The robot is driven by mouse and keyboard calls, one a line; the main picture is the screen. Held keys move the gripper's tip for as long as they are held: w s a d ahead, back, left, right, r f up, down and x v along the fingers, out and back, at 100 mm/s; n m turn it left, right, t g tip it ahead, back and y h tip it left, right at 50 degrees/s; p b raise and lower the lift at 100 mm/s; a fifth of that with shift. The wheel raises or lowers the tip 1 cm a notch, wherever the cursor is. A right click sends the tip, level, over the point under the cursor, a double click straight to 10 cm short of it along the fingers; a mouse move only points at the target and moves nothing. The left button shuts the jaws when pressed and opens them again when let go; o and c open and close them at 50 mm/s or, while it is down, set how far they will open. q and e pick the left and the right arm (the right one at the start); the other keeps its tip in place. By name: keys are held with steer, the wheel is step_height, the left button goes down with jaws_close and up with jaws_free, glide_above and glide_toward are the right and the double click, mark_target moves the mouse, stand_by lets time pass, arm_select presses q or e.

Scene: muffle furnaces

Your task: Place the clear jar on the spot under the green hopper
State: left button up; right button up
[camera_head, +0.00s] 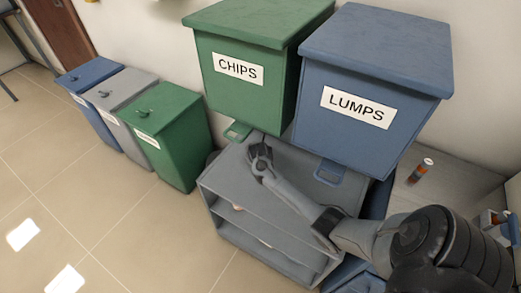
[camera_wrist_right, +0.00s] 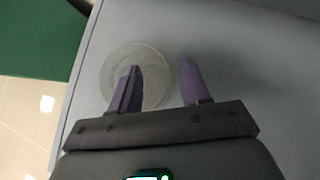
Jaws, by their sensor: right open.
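My right gripper (camera_head: 260,152) is over the top of the grey shelf unit, near this chute. In the right wrist view a clear round jar (camera_wrist_right: 150,60) stands on the grey surface, near its left edge. My right gripper (camera_wrist_right: 160,66) is open, one finger overlapping the jar in the picture and the other to its right. Whether they touch cannot be told. The jar is not discernible in the head view. My left gripper is out of view.
Blue, grey and green bins (camera_head: 175,150) stand at left. An orange-labelled container (camera_head: 420,171) stands at right.

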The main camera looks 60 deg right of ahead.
steer(key=s+a+r+m+y+p, duration=0.15)
steer(key=s+a+m, duration=0.35)
steer(key=a, duration=0.8)
steer(key=s+a+r+m+y+p, duration=0.1)
steer(key=s+a+m+y, duration=0.4)
steer(key=a, duration=0.7)
steer(key=s+a+r+m, duration=0.4)
steer(key=s+a+m, duration=0.1)
steer(key=s+a, duration=0.2)
steer(key=s+a+r+m+y, duration=0.1)
steer(key=s+a+r+m, duration=0.3)
steer(key=s+a+m, duration=0.2)
steer(key=shift+s+a+r+g, duration=0.2)
steer(key=shift+s+a+g, duration=0.1)
steer(key=shift+s+a, duration=0.85)
step_height(320, 180, up, 37)
steer(key=p, duration=3.7)
